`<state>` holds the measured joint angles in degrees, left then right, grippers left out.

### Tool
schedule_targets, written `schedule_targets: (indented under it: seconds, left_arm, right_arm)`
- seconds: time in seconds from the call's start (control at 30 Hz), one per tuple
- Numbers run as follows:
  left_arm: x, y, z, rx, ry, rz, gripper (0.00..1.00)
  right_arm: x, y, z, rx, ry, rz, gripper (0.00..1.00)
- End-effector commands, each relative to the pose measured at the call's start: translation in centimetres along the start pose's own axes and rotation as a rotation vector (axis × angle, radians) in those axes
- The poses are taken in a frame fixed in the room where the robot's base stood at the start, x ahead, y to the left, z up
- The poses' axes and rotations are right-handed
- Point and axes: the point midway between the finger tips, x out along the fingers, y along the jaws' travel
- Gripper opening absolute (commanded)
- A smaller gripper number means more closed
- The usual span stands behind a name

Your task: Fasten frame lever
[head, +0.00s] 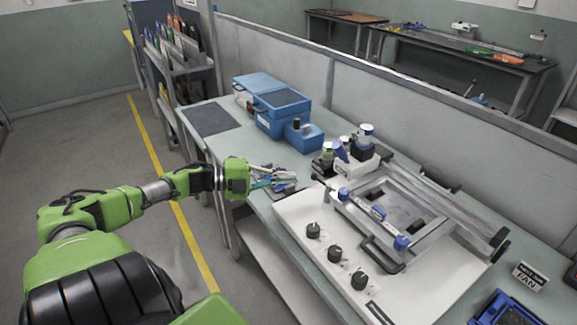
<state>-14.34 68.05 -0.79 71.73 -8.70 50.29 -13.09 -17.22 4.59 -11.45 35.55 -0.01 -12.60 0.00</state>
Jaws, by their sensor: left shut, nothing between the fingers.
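A metal frame (437,229) with rails sits on a white base plate (300,217) on the workbench. A lever bar (374,211) with blue ends lies along the near side of the frame; I cannot tell whether it is fastened. Several black knobs (335,254) stand on the plate's front part. My left gripper (291,179) is shut and empty, over the bench to the left of the plate, apart from the frame. Dark tools lie around its fingertips and make their outline hard to see. My right gripper is not in view.
Blue cases (277,107) stand at the bench's back left, near a dark mat (210,119). Bottles with blue caps (365,134) stand behind the frame. A grey partition (400,103) runs behind.

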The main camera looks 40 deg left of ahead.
Motion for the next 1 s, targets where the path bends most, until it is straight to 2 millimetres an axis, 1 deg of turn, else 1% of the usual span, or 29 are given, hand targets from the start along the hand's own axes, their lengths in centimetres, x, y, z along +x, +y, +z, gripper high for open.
schedule_targets:
  seconds: [0.03,0.1,0.2,0.27,0.4,0.5,0.6,0.7,0.83,1.0]
  left_arm:
    - [-0.8,0.2,0.4,0.000,-0.005,0.004,0.00]
    - [-1.6,0.1,0.8,0.000,-0.005,0.005,0.00]
    - [-3.0,0.1,1.3,-0.001,-0.006,0.005,0.00]
    - [-4.0,0.0,1.7,0.000,-0.006,0.005,0.00]
    - [-6.3,-0.2,2.6,0.001,-0.006,0.004,0.00]
    - [-7.6,-0.3,3.1,0.001,-0.005,0.003,0.00]
    - [-8.5,-0.4,3.4,0.000,-0.003,0.002,0.00]
    - [-8.9,-0.5,3.5,0.001,-0.003,0.001,0.00]
    - [-9.0,-0.5,3.5,0.000,-0.002,0.001,0.00]
    - [-8.9,-0.5,3.5,0.000,-0.002,0.001,0.00]
  right_arm:
    - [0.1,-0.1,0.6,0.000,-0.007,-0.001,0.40]
    - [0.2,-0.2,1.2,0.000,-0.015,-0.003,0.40]
    - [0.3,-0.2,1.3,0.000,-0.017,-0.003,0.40]
    - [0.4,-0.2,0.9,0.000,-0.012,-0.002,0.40]
    - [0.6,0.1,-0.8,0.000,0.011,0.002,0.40]
    - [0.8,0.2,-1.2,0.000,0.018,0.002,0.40]
    - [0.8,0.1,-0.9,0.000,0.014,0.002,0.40]
    - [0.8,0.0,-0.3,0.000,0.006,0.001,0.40]
    - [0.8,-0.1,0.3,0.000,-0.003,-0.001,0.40]
    - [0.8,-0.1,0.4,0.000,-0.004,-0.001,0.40]
